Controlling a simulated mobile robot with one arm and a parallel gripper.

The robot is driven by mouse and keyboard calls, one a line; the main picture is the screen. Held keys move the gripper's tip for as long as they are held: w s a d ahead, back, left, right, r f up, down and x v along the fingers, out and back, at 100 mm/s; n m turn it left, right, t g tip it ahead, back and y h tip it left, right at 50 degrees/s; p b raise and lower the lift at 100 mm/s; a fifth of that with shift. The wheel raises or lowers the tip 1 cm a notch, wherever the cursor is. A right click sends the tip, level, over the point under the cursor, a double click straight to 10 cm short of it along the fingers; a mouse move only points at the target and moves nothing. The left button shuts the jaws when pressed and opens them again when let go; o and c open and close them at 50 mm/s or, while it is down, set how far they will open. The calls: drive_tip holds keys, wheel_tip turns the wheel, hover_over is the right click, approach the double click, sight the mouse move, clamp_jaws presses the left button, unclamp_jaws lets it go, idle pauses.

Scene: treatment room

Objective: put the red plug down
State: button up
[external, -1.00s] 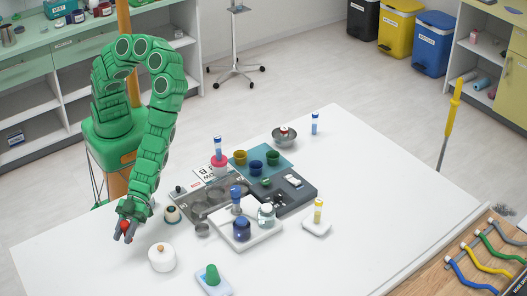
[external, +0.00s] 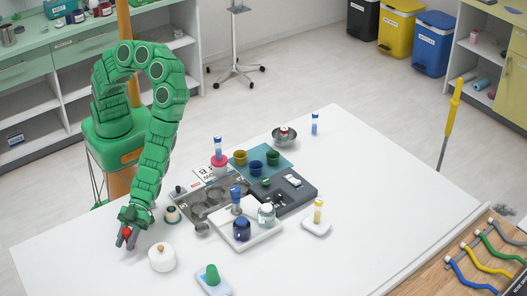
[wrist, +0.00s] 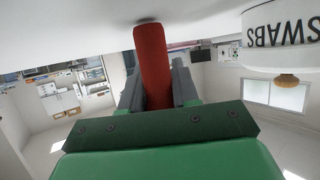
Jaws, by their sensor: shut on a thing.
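The red plug (external: 126,232) is between the fingers of my gripper (external: 126,238), at the left part of the white table (external: 75,250). In the wrist view the red plug (wrist: 152,62) is a long red cylinder held between two grey fingers (wrist: 155,85). My gripper is shut on it. The plug's far end is at or very close to the white table surface (wrist: 95,25); I cannot tell whether it touches. The fingers hide part of the plug in the external view.
A white swabs jar (external: 162,258) with a cork-coloured knob stands just right of my gripper; it also shows in the wrist view (wrist: 285,50). Trays with cups and bottles fill the table's middle. The table's front left is clear.

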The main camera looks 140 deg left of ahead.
drive_tip(key=o, duration=1)
drive_tip(key=shift+r, duration=0.7)
drive_tip(key=v, duration=1.2)
drive_tip(key=shift+f, duration=0.15)
